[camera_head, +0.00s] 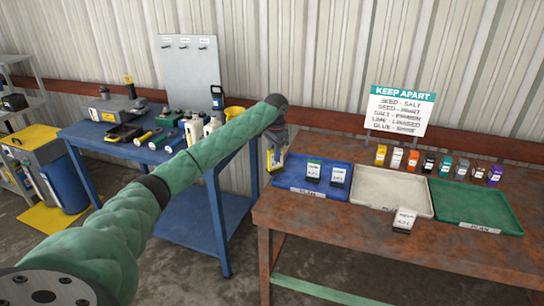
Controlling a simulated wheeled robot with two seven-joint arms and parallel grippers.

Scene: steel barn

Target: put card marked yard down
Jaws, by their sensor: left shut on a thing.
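My left gripper (274,148) is at the end of the green-sleeved arm, over the left end of the rusty table. It is shut on a small item with white and yellow parts (276,160), held by the left edge of the blue tray (300,188); its marking is too small to read. Two small dark items with white labels, one on the left (313,170) and one on the right (338,176), stand in the blue tray. Another white-labelled dark item (404,220) is at the front edge of the pale tray (365,186). I cannot tell which is marked yard. My right gripper is not in view.
A green tray (480,206) is at the right of the rusty table (350,238). Several small coloured containers (428,163) stand in a row behind the trays, below a "KEEP APART" sign (399,110). A blue workbench (140,152) with tools and bottles stands left.

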